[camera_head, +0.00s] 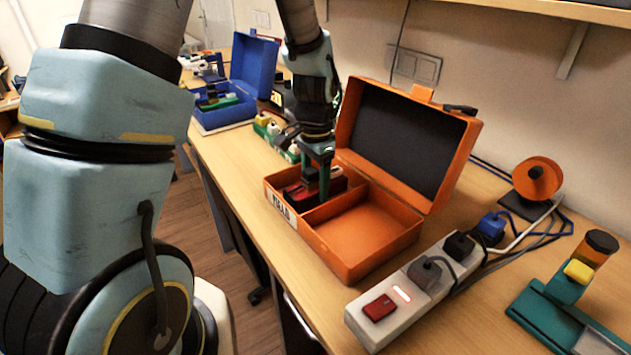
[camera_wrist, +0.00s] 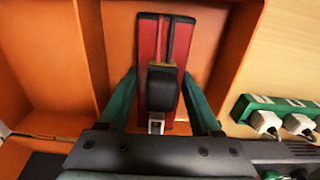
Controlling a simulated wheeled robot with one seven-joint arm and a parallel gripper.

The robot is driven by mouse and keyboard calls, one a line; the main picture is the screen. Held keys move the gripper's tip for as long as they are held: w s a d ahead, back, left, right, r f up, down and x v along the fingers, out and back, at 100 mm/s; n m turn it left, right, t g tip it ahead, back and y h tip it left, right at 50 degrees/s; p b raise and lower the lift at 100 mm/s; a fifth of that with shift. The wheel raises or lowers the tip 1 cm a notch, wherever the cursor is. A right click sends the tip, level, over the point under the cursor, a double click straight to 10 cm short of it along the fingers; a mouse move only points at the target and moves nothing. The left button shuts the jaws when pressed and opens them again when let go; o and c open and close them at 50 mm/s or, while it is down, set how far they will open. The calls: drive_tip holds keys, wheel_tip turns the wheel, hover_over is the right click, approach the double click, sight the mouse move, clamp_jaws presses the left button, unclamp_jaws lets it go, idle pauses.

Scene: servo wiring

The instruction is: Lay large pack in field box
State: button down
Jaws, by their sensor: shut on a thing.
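The field box (camera_head: 345,262) is an orange open case with a white label on its near left side and its lid (camera_head: 405,140) raised behind. A divider splits it into a left and a right compartment. The large pack (camera_head: 298,192) is red with a dark block on top, and lies within the left compartment. My gripper (camera_head: 318,180) reaches down into that compartment, shut on the pack. In the wrist view the red pack (camera_wrist: 150,45) sits between the two green fingers. Whether its underside touches the box floor is hidden. The right compartment is empty.
A power strip (camera_head: 412,290) with plugs stands close to the box's right. An orange cable reel (camera_head: 537,178) and a teal device (camera_head: 570,310) are further right. A blue case (camera_head: 250,75) stands at the far left. A green strip with white plugs (camera_wrist: 275,112) lies beside the box.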

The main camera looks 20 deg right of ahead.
drive_tip(key=shift+f, duration=0.15)
drive_tip(key=shift+c, duration=0.4)
unclamp_jaws()
wheel_tip(320, 180, up, 12)
drive_tip(key=shift+r+b, duration=0.15)
drive_tip(key=shift+b, duration=0.8)
drive_tip(key=s+a+f+n, duration=0.1)
drive_tip(key=a+n, duration=0.5)
drive_tip(key=a, duration=0.6)
drive_tip(key=s+a+f+n+t, duration=0.1)
drive_tip(key=s+a+f+n, duration=0.1)
drive_tip(key=a+n, duration=0.5)
drive_tip(key=a+f, duration=0.1)
drive_tip(key=a, duration=0.5)
drive_tip(key=shift+f+t, duration=0.3)
drive_tip(key=shift+f, duration=0.1)
